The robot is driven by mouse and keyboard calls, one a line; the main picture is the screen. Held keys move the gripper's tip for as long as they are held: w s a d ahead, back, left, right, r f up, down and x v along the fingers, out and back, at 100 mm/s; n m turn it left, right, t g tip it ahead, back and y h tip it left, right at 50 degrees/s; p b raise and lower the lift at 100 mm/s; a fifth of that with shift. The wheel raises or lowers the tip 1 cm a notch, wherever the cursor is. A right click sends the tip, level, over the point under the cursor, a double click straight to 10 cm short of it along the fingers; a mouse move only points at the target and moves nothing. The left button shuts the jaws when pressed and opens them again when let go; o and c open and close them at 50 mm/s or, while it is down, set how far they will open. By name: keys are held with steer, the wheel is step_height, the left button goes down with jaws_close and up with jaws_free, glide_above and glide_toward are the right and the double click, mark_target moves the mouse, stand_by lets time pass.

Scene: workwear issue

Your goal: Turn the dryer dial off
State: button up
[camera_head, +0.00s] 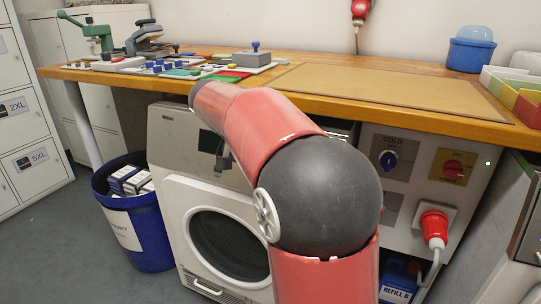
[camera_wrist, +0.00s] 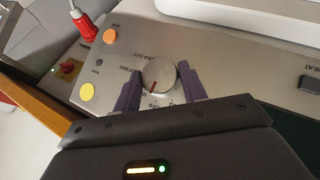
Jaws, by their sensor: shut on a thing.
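The dryer (camera_head: 170,140) is a white front-loading machine with a round dark door, under the wooden bench in the head view. My arm crosses in front of it and hides its dial there. In the wrist view the dryer dial (camera_wrist: 158,75) is a round silver knob with a red mark on the side nearest my gripper.
An orange button (camera_wrist: 110,36) and a yellow button (camera_wrist: 87,91) sit on the same panel. A grey panel (camera_head: 408,160) with a blue knob, a red switch and a red plug is right of the dryer. A blue bin (camera_head: 137,235) stands left.

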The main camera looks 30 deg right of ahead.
stand_by(0.4)
steer(key=o, duration=1)
steer(key=p+v, duration=0.1)
steer(key=v, duration=0.6)
steer(key=shift+w+a+r, duration=0.15)
steer(key=shift+a+r, duration=0.05)
steer(key=shift+a, duration=0.2)
